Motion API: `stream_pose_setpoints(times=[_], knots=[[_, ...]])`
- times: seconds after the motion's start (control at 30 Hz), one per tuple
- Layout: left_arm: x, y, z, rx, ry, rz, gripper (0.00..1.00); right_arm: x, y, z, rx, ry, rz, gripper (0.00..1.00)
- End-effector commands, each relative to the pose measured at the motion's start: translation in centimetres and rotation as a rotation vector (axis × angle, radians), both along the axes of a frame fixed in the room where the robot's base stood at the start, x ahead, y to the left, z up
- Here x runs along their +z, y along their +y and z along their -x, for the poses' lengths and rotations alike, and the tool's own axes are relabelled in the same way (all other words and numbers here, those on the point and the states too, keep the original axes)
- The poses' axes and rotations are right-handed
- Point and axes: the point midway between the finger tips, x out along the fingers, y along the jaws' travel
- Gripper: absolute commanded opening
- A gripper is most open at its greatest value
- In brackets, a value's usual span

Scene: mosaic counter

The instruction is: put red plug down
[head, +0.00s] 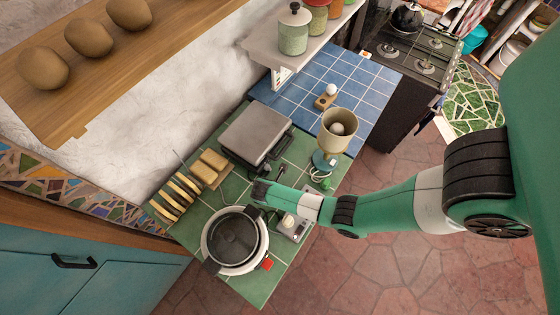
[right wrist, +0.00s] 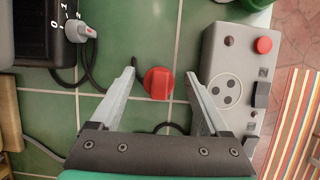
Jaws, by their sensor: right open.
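The red plug (right wrist: 158,83) shows in the right wrist view, on the green tiled counter, between the two fingers of my right gripper (right wrist: 160,85). The fingers are apart, with a gap to the plug on each side. Black cord shows near the plug. In the head view my right gripper (head: 262,190) is low over the green counter, between the grey grill and the round cooker, and I cannot make out the red plug there. My left gripper is not in view.
A grey box with a red button (right wrist: 230,80) lies right of the plug. In the head view, a grill (head: 255,135), a round cooker (head: 234,240), a lamp (head: 337,130) and bread slices (head: 175,196) surround the gripper.

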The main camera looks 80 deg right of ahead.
Motion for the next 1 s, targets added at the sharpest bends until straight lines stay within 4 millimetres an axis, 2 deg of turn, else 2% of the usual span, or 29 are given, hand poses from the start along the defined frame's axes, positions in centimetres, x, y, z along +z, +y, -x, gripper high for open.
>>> stream_pose_setpoints(times=[0.17, 0.4, 0.6, 0.73, 1.0], knots=[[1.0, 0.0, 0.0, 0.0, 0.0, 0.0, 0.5, 2.3, 0.7, -0.4, 0.002, -0.005, 0.001, 0.79], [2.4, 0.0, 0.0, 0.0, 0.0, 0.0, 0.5, 7.8, 2.8, -1.2, 0.003, -0.005, 0.001, 0.79], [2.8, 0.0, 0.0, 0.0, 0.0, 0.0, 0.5, 10.7, 4.0, -1.6, 0.002, -0.001, 0.001, 0.79], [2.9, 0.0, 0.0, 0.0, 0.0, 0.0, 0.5, 11.4, 4.3, -1.6, 0.0, -0.001, 0.0, 0.79], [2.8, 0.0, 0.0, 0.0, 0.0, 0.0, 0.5, 11.3, 4.3, -1.6, 0.0, 0.0, 0.0, 0.79]])
